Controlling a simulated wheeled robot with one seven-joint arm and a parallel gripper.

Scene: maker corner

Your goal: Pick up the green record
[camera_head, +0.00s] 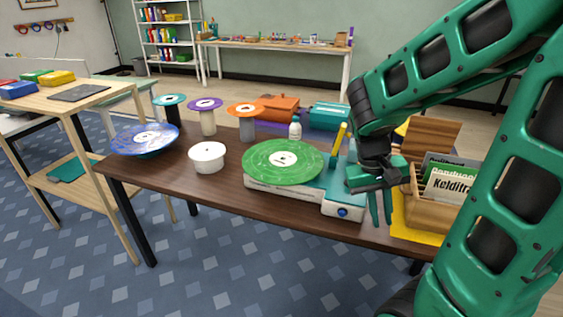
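The green record (283,160) lies flat on the turntable (305,195), a white and teal player near the front of the dark wooden table. Its white centre label faces up, and its edge overhangs the player's left side. My gripper (381,222) is to the right of the record, over the player's right end, pointing down. Its two teal fingers stand a little apart with nothing seen between them. The gripper does not touch the record.
A yellow upright piece (340,137) rises between record and gripper. A record crate (415,208) stands close at right. A white bottle (295,129) is behind the record. Several discs on stands line the back.

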